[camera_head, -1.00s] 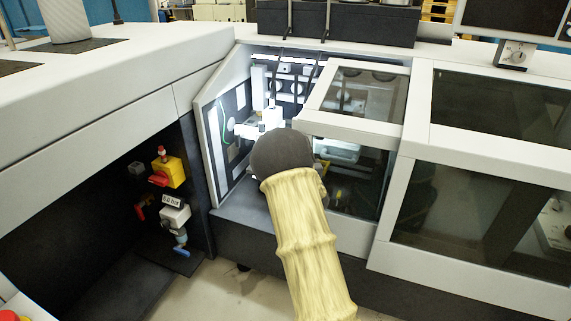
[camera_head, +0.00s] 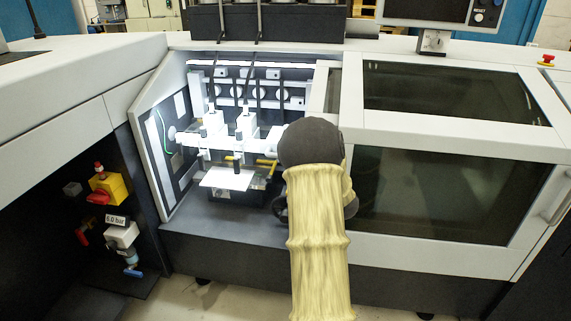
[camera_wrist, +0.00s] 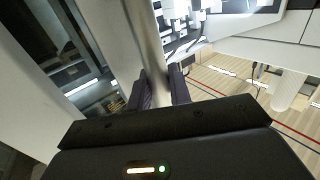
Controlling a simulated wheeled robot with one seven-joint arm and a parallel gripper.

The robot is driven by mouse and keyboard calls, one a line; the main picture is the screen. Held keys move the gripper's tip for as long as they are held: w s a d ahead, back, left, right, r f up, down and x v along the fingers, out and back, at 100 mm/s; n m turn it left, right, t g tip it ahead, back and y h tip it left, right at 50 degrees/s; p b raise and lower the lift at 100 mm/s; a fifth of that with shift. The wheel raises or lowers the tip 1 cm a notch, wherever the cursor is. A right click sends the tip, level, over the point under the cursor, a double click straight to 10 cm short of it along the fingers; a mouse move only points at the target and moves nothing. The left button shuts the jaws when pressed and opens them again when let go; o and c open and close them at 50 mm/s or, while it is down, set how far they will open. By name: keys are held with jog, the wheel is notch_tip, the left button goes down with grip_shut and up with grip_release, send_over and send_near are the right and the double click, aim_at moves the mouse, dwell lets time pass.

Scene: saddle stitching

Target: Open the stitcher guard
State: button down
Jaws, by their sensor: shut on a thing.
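The stitcher guard (camera_head: 321,88) is a white-framed panel with a dark window. In the head view only a narrow strip of it shows, beside the fixed panel on the right, and my arm covers its lower part. The opening left of it is wide and shows the lit stitching heads (camera_head: 238,130). In the wrist view my gripper (camera_wrist: 158,86) is shut on a pale upright bar (camera_wrist: 147,38), which looks like the guard's handle or edge. In the head view my forearm hides the gripper and its grip.
A fixed panel with a dark window (camera_head: 435,190) stands right of the opening. A yellow and red switch (camera_head: 108,187) and a 6.0 bar gauge (camera_head: 117,221) sit in the dark recess at left. A red emergency button (camera_head: 546,60) is at far right.

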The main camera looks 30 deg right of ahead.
jog(key=shift+s+d, duration=0.55)
jog(key=c, duration=1.3)
grip_release()
jog(key=shift+c, duration=0.2)
jog(key=s+a, duration=0.3)
jog(key=s, duration=1.4)
jog(key=shift+s, duration=0.1)
